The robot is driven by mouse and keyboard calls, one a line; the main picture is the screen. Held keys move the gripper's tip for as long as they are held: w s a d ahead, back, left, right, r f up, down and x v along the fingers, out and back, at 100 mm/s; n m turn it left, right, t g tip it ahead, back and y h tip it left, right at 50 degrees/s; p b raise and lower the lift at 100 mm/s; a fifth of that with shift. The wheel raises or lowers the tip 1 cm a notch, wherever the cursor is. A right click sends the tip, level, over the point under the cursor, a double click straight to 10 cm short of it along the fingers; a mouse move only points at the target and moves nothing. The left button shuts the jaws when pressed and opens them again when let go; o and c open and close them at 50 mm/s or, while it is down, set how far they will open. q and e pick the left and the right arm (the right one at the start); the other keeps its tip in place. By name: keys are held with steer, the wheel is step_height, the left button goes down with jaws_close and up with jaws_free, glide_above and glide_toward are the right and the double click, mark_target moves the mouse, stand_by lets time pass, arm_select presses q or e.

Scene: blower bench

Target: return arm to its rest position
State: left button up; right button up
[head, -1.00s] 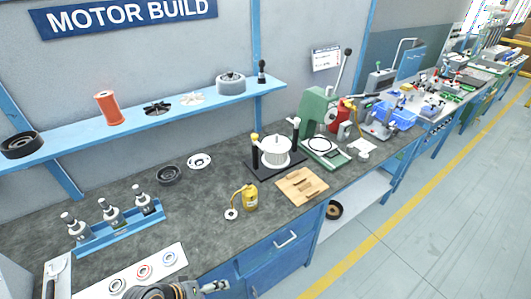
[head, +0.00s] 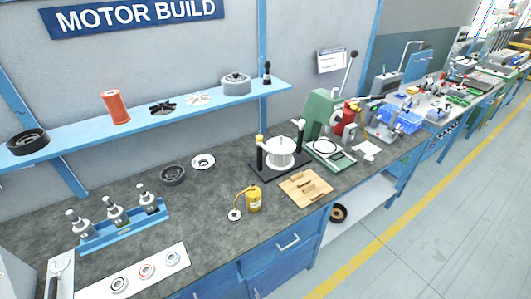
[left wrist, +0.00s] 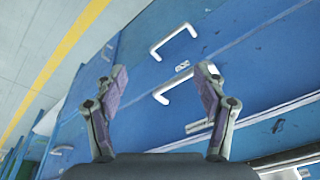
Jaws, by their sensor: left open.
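My left gripper (left wrist: 160,98) shows in the left wrist view with its two fingers spread wide and nothing between them. It is open in front of the blue drawer fronts (left wrist: 240,25) of the bench, with white handles (left wrist: 174,41) beyond the fingers. A gap to the drawers seems to remain, but its size is hard to tell. In the head view neither gripper shows. My right gripper is in no view.
Open floor (head: 440,235) lies at the right.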

arm_select(q)
steer(key=s+a+f+g, duration=0.1)
steer(key=s+f, duration=1.9)
steer(key=shift+a+f+b, duration=0.2)
steer(key=shift+f+b, duration=0.05)
steer(key=shift+b, duration=0.15)
